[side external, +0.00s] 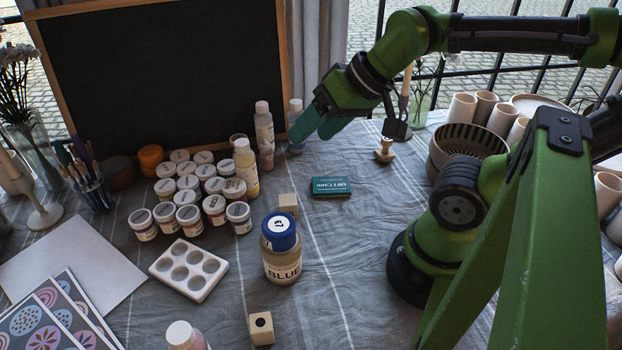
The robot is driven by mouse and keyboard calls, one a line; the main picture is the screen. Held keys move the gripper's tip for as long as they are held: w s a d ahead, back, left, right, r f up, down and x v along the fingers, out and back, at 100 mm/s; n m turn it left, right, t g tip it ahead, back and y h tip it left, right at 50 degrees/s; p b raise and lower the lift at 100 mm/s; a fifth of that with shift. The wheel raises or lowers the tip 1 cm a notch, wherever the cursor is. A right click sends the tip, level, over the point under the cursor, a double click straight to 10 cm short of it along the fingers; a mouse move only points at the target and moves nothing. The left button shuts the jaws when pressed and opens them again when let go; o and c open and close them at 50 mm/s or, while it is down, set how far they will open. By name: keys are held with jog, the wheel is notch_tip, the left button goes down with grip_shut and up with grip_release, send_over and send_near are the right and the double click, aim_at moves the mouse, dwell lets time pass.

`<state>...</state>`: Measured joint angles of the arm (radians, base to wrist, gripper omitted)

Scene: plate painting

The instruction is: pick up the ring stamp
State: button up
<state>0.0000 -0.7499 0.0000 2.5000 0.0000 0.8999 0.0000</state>
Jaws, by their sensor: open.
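A small wooden piece with a knobbed top (385,150), shaped like a stamp, stands on the cloth right of my gripper. A pale wooden block with a dark round mark (261,328) sits near the front edge of the view. Another plain pale block (288,203) sits behind the blue-capped jar. I cannot tell which of these is the ring stamp. My gripper (316,130) has teal fingers, is open, and hangs above the back of the table, apart from all three pieces. The space between its fingers is partly hidden by the near finger.
A blue-capped jar (281,257) stands mid-table, with a teal gift card box (331,187) behind it. Several paint pots (214,207), bottles (264,130) and a white palette (188,270) fill the left. A ribbed bowl (440,155) stands right. Cloth right of the jar is clear.

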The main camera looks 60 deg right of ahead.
jog(key=n+g+h, duration=0.2)
jog(key=n+g, duration=0.5)
jog(key=n, duration=0.1)
send_over(388, 141)
jog(key=d, duration=0.1)
notch_tip(388, 141, down, 6)
notch_tip(388, 141, down, 16)
jog(key=shift+w+d+r, duration=0.1)
jog(key=shift+w+r, duration=0.05)
